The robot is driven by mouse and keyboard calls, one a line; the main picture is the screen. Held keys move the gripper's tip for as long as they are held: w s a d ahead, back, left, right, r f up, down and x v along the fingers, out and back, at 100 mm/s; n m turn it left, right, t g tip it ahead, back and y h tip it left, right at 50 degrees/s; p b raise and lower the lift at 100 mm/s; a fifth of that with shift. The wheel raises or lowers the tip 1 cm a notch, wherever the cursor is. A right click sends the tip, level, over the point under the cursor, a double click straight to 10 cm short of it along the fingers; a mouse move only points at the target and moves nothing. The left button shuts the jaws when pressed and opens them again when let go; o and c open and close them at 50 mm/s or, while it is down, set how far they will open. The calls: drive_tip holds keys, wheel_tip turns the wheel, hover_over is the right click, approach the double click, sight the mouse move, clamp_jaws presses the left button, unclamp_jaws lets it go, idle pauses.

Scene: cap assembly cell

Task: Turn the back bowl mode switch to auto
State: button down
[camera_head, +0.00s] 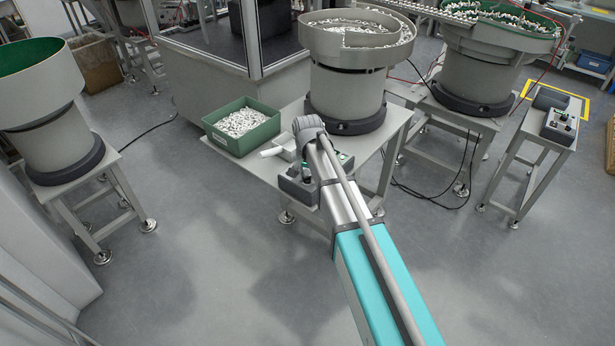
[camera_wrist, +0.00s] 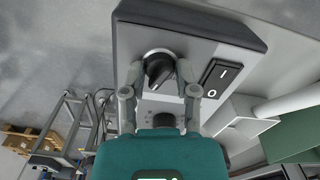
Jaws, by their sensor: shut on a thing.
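The mode switch (camera_wrist: 159,66) is a round black knob on the sloped face of a grey control box (camera_wrist: 225,32). It shows in the wrist view, between the tips of my gripper (camera_wrist: 158,74). The two fingers are shut on the knob, one on each side. A black rocker switch (camera_wrist: 220,78) sits to the right of the knob. In the head view the control box (camera_head: 297,188) is on the table's near edge, partly covered by my arm, which hides the knob.
A bowl feeder (camera_head: 345,92) stands behind the box on the table. A green bin (camera_head: 215,135) of white parts is on the table's left. More feeders stand left (camera_head: 48,140) and right (camera_head: 480,80). Another control box (camera_head: 560,122) is on a right stand. The near floor is clear.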

drive_tip(key=n, duration=0.6)
drive_tip(key=shift+n, duration=0.3)
drive_tip(key=n, duration=0.6)
idle(0.3)
drive_tip(key=shift+c, duration=1.9)
unclamp_jaws()
drive_tip(key=shift+m, duration=0.3)
